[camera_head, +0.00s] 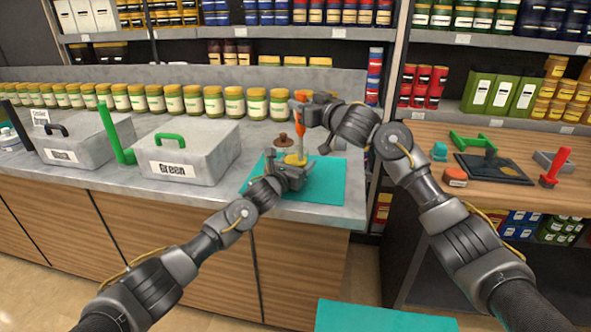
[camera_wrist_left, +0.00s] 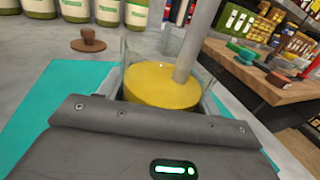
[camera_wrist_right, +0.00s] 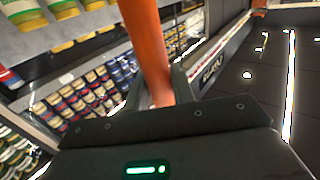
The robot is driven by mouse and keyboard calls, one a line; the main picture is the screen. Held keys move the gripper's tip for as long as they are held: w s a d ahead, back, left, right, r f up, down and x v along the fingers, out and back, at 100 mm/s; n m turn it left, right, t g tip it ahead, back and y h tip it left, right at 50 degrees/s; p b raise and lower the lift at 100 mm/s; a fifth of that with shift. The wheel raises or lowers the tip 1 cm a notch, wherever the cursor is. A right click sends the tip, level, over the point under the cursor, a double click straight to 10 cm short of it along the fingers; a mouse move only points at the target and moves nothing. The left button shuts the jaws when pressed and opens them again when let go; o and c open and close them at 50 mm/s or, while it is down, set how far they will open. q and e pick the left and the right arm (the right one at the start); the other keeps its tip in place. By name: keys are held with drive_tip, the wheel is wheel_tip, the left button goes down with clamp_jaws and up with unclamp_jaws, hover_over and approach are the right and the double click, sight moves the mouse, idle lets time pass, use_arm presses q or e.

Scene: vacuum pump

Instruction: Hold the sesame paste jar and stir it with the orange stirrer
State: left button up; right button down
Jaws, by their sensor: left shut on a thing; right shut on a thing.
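The sesame paste jar (camera_head: 296,160) is clear with yellow paste and stands open on the teal mat (camera_head: 325,185). In the left wrist view the jar (camera_wrist_left: 163,86) sits between the fingers of my left gripper (camera_wrist_left: 165,98), which is shut on it. The stirrer (camera_head: 300,97) is held upright by my right gripper (camera_head: 306,112), shut on its orange handle. The orange handle also fills the right wrist view (camera_wrist_right: 148,45). The stirrer's grey shaft (camera_wrist_left: 196,40) leans slightly and its lower end is in the paste. A brown lid (camera_wrist_left: 88,42) lies beside the jar.
A row of jars (camera_head: 192,101) lines the back of the counter. Two grey lidded boxes (camera_head: 205,165) stand left of the mat. A wooden table (camera_head: 470,190) with a dark tray and red and green items is at the right.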

drive_tip(key=shift+x, duration=1.05)
drive_tip(key=shift+s+a, duration=0.6)
drive_tip(key=shift+a, duration=0.2)
drive_tip(key=shift+d, duration=0.1)
drive_tip(key=shift+v, duration=1)
drive_tip(key=shift+w+d, duration=0.55)
drive_tip(key=shift+d, duration=0.25)
